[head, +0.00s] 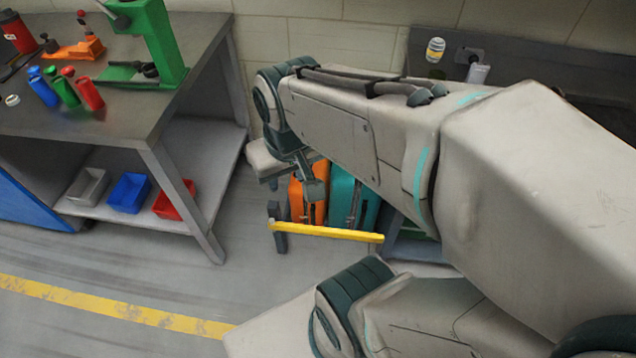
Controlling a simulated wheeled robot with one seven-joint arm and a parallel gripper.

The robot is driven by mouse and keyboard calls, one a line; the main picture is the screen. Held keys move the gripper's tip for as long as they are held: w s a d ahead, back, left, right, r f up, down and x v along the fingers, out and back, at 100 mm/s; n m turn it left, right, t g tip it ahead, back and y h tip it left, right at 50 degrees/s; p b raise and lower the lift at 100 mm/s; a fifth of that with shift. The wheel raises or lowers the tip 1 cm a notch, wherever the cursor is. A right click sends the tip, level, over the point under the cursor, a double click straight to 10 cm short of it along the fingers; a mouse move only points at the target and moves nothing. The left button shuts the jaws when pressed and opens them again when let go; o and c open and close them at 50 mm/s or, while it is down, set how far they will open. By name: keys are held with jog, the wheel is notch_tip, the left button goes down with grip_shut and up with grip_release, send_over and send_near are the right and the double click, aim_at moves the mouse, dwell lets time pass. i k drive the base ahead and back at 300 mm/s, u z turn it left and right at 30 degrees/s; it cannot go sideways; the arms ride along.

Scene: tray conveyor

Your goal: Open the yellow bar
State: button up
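The yellow bar (327,232) lies nearly level across the front of a low bay, right of centre in the head view. Its left end meets a dark post (280,238); its right end is by the dark frame under my arm. An orange case (308,204) and a teal case (345,198) stand upright behind it. My arm reaches in from the right. The dark end of my gripper (314,189) points down in front of the orange case, above the bar and apart from it in the picture. Its fingers are not clear enough to show their opening.
A grey workbench (130,125) stands at left, with a green press (155,45) and coloured bottles on top. Its lower shelf holds white, blue and red bins (175,200). Open floor with a yellow line (110,307) lies in front. My arm hides much of the right side.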

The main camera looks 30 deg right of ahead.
aim_at(274, 225)
jog(key=u, duration=0.5)
jog(key=k, duration=1)
jog(key=z, duration=1.15)
jog(key=i, duration=0.5)
